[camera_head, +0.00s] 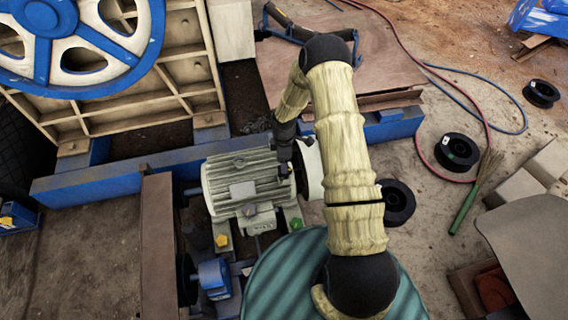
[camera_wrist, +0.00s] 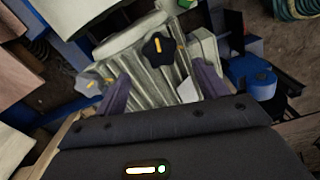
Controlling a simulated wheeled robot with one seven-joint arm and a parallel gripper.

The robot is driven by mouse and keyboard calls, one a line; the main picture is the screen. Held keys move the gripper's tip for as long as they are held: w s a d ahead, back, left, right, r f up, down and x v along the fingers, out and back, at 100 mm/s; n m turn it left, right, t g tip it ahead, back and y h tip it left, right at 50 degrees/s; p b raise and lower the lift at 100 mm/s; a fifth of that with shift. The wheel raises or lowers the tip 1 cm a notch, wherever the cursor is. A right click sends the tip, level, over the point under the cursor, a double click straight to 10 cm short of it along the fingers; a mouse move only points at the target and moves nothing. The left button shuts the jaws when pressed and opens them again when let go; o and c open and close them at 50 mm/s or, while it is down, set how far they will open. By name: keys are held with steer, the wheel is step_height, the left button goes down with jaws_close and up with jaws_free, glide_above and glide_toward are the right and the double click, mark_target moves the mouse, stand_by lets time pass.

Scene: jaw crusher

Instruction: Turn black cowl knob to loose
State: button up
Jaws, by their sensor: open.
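The black cowl knob (camera_wrist: 160,48) shows in the wrist view as a dark star-shaped knob with a yellow bar on its face. It sits by the pale rim of the motor's end cover (camera_wrist: 128,38). My gripper (camera_wrist: 162,86) is open, its two purple fingers spread apart. The knob appears between and beyond the fingertips, with no visible contact. In the head view, my gripper (camera_head: 286,168) is over the cowl end of the ribbed grey motor (camera_head: 235,184). I cannot make out the black knob there.
A grey knob with a yellow bar (camera_wrist: 92,84) is near the left finger in the wrist view. Yellow (camera_head: 222,240) and green (camera_head: 296,223) knobs are below the motor in the head view. A blue beam (camera_head: 100,183) and the blue-spoked flywheel (camera_head: 42,20) lie left.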

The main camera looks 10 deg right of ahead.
step_height(320, 180, up, 10)
steer(key=p, duration=0.1)
stand_by(0.5)
steer(key=s+r+m+t, duration=0.3)
steer(key=s+r+m, duration=1.3)
steer(key=s+r, duration=0.6)
step_height(320, 180, up, 18)
steer(key=w+p, duration=0.1)
steer(key=p, duration=1.6)
steer(key=shift+w+d+n+p, duration=0.2)
steer(key=shift+w+n+p, duration=0.1)
